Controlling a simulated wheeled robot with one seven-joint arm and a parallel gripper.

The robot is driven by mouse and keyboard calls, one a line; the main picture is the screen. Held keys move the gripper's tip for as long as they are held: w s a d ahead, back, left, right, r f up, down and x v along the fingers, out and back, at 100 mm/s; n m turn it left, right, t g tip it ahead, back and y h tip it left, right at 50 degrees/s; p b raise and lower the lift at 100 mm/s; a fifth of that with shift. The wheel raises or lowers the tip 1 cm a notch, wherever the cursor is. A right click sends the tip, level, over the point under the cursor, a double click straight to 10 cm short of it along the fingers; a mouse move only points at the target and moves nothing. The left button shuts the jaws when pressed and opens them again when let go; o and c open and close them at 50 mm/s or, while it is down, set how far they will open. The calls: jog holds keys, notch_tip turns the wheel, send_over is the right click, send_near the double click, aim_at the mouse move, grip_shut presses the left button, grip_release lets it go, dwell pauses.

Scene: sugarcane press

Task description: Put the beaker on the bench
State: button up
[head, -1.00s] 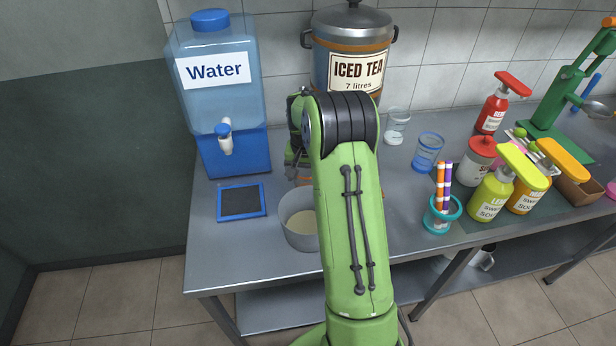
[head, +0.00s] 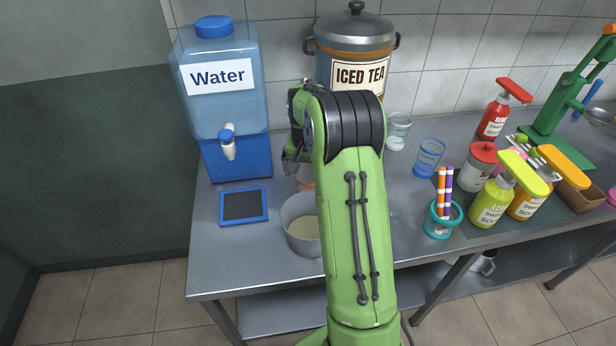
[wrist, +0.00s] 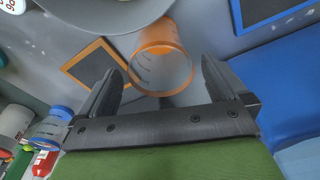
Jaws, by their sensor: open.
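An orange-banded clear beaker (wrist: 160,62) stands ahead of my gripper (wrist: 160,82) in the wrist view, its round mouth facing the camera. The two fingers are spread apart on either side of the mouth, with gaps showing; the beaker is not clamped. In the head view only a small orange part of the beaker (head: 304,180) shows left of my arm, behind the pot. My gripper (head: 293,160) is mostly hidden there by my green arm. The grey bench (head: 240,262) lies beneath. An orange-framed dark mat (wrist: 95,66) lies beside the beaker.
A grey pot (head: 302,238) stands close in front of the beaker. The water dispenser (head: 236,155) and blue-framed mat (head: 243,205) are at left, the iced tea urn (head: 352,45) behind. A clear beaker (head: 397,131) and blue beaker (head: 429,156) stand right of my arm.

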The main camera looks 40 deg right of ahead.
notch_tip(320, 180, up, 7)
jog(key=p, duration=0.1)
jog(key=s+a+r+n+t, duration=0.2)
jog(key=s+a+r+n, duration=0.2)
jog(key=s+a+r, duration=0.8)
jog(key=s+a+f+n+t, duration=0.1)
jog(key=s+a+n, duration=0.1)
jog(key=s+a, duration=0.2)
jog(key=s+a+f+n+t+y, duration=0.1)
jog(key=s+a+n, duration=0.2)
jog(key=s, duration=0.7)
jog(key=shift+a+f+t, duration=0.25)
jog(key=shift+a+t, duration=0.05)
jog(key=shift+a, duration=0.75)
